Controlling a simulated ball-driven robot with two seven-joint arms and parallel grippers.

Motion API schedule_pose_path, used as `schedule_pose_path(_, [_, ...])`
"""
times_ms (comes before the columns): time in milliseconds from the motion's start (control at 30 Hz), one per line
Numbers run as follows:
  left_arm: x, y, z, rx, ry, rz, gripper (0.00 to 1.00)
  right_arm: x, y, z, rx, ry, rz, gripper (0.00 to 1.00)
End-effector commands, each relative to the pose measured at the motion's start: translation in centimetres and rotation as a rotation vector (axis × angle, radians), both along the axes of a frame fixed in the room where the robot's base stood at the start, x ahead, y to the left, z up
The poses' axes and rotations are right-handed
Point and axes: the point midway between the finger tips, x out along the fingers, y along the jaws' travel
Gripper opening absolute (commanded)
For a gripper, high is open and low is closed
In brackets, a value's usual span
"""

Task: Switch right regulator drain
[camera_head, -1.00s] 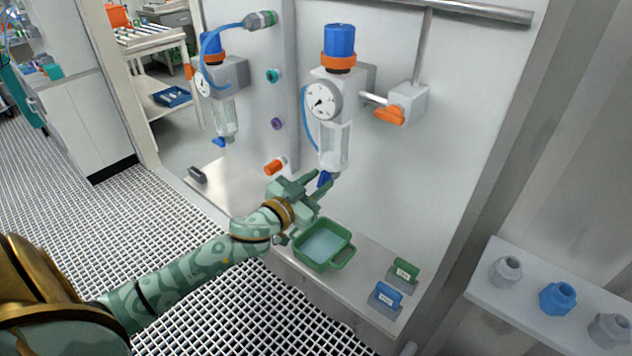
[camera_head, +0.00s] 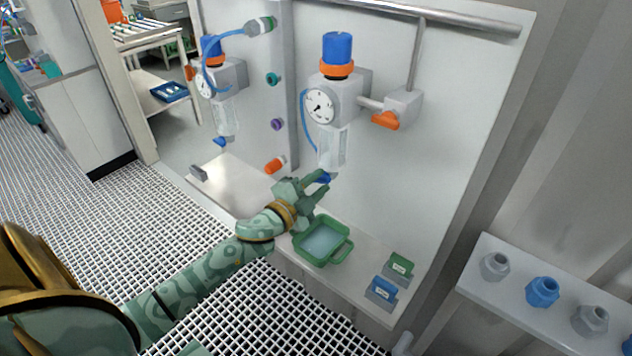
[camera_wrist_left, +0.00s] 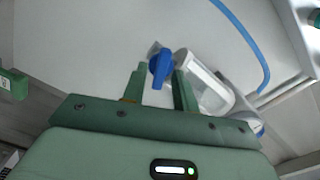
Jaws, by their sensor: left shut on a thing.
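The right regulator (camera_head: 338,90) hangs on the white panel, with a blue knob on top, an orange ring, a round gauge and a clear bowl (camera_head: 331,147). Its blue drain lever (camera_head: 323,178) is under the bowl. My left gripper (camera_head: 318,183) reaches up to this lever from the lower left. In the left wrist view the blue drain lever (camera_wrist_left: 161,68) stands between the two green fingers (camera_wrist_left: 158,86), and the bowl (camera_wrist_left: 205,85) lies just right of it. The gripper is shut on the lever. My right gripper does not show.
A green tray (camera_head: 342,254) with pale liquid sits on the ledge below the regulator. Two labelled blocks, green (camera_head: 400,267) and blue (camera_head: 381,291), stand right of it. The left regulator (camera_head: 222,80) and an orange-handled valve (camera_head: 386,120) are on the panel.

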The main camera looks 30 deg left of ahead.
Motion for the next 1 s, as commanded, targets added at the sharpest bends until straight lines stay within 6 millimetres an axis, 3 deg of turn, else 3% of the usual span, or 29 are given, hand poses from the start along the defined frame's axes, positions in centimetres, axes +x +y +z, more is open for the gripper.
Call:
schedule_pose_path(500, [-0.04,-0.13,-0.34,0.37,-0.027,-0.002,0.06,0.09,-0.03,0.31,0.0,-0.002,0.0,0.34])
schedule_pose_path(1000, [-0.06,-0.14,-0.45,0.462,-0.033,-0.002,0.06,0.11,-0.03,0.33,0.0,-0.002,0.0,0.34])
